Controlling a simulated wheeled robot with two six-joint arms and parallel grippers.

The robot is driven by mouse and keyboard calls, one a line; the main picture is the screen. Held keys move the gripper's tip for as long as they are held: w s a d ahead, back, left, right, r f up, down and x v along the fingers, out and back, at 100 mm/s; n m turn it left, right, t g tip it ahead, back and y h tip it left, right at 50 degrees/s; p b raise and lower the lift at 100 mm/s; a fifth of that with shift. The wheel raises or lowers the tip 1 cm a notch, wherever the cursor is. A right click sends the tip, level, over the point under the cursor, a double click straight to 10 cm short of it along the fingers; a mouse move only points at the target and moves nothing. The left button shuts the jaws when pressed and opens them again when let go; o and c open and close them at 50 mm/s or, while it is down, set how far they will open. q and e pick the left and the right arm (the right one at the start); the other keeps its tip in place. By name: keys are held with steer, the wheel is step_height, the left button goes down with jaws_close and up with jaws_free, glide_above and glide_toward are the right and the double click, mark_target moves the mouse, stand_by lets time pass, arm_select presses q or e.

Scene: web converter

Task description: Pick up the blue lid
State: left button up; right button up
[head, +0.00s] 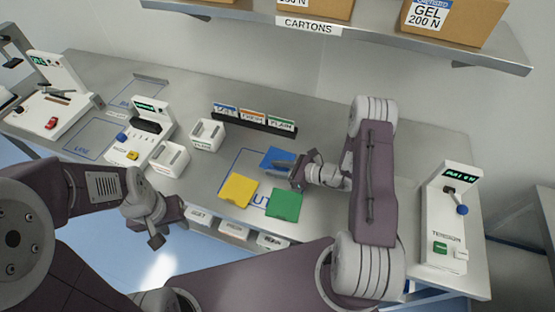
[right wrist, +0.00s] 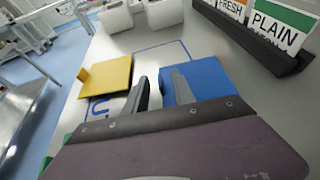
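The blue lid (head: 275,157) is a flat square panel on the grey table, at the back of a blue-outlined area. In the right wrist view the blue lid (right wrist: 209,78) has a darker blue edge or knob showing between my fingers. My right gripper (head: 292,172) is at the lid's front right side. In its wrist view my right gripper (right wrist: 160,88) has its fingers apart, one overlapping the lid and one on the yellow side. I cannot tell whether they touch it. My left gripper (head: 166,226) hangs near the table's front edge, empty, with fingers apart.
A yellow panel (head: 238,190) and a green panel (head: 285,204) lie in front of the blue lid. Label cards stand in a dark holder (head: 254,121) behind. White bins (head: 207,135) stand to the left. A tension device (head: 447,220) stands at right. A carton shelf (head: 400,38) overhangs the back.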

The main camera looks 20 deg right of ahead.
steer(key=shift+w+a+f, duration=0.1)
steer(key=shift+w+a, duration=0.05)
jaws_close()
steer(key=shift+r, duration=0.45)
step_height(320, 180, up, 3)
steer(key=shift+f+b, duration=0.2)
steer(key=shift+b, duration=0.15)
steer(key=s+a+r+p, duration=0.6)
steer(key=s+a+r, duration=0.1)
steer(key=s+a, duration=0.1)
steer(key=shift+s+a+r, duration=0.15)
steer(key=shift+r, duration=0.2)
